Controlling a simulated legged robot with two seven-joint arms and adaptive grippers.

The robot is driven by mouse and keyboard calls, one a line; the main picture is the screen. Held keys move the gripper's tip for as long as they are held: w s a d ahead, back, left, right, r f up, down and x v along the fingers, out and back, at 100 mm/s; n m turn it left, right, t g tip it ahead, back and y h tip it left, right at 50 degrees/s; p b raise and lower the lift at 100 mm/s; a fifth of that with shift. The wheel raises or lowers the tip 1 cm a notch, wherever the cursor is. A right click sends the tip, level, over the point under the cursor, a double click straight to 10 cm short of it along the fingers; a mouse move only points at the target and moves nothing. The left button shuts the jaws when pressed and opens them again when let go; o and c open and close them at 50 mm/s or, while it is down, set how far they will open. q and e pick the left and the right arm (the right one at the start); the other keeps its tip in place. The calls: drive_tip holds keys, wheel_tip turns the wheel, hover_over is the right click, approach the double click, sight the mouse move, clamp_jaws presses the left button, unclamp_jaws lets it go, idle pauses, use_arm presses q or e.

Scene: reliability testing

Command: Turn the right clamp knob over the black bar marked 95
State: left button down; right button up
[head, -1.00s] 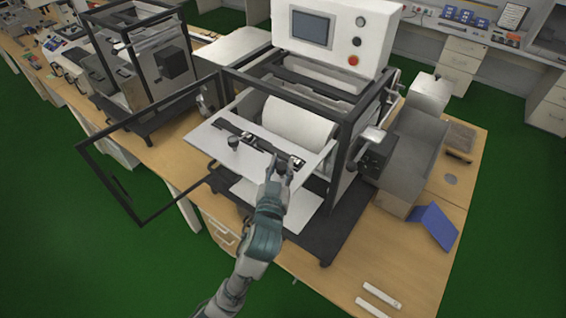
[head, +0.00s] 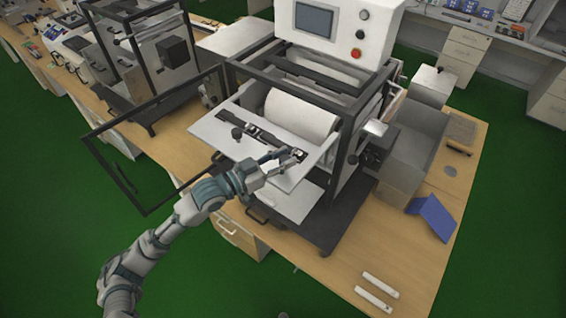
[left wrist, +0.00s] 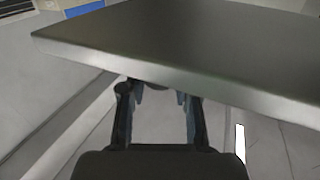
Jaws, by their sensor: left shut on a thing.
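The black bar (head: 262,131) lies across the white plate (head: 213,129) at the front of the machine. The left clamp knob (head: 237,132) stands on the bar's left part. My left gripper (head: 290,157) is at the bar's right end, pointing right, shut on the right clamp knob, which its fingers mostly hide. In the left wrist view the fingers (left wrist: 160,103) reach in behind a grey metal plate edge (left wrist: 190,55), which hides their tips. The marking 95 is too small to read. My right gripper is not in view.
The machine's black frame and side post (head: 338,165) stand close right of the gripper. A white roller (head: 300,112) lies behind the bar. An open black-framed door (head: 110,165) sticks out at the left. A blue angled block (head: 432,217) sits on the wooden bench at right.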

use_arm(q)
drive_tip(key=shift+f+m+g+h+b, duration=0.3)
drive_tip(key=shift+m+g+h+b, duration=0.1)
drive_tip(key=shift+g+b, duration=0.25)
drive_tip(key=c, duration=0.8)
unclamp_jaws()
drive_tip(key=shift+w, duration=0.15)
drive_tip(key=shift+r, duration=0.1)
drive_tip(key=shift+s+a, duration=0.25)
drive_tip(key=shift+a, duration=0.15)
drive_tip(key=v, duration=1.1)
drive_tip(key=shift+w+a, duration=0.1)
drive_tip(key=shift+w, duration=0.05)
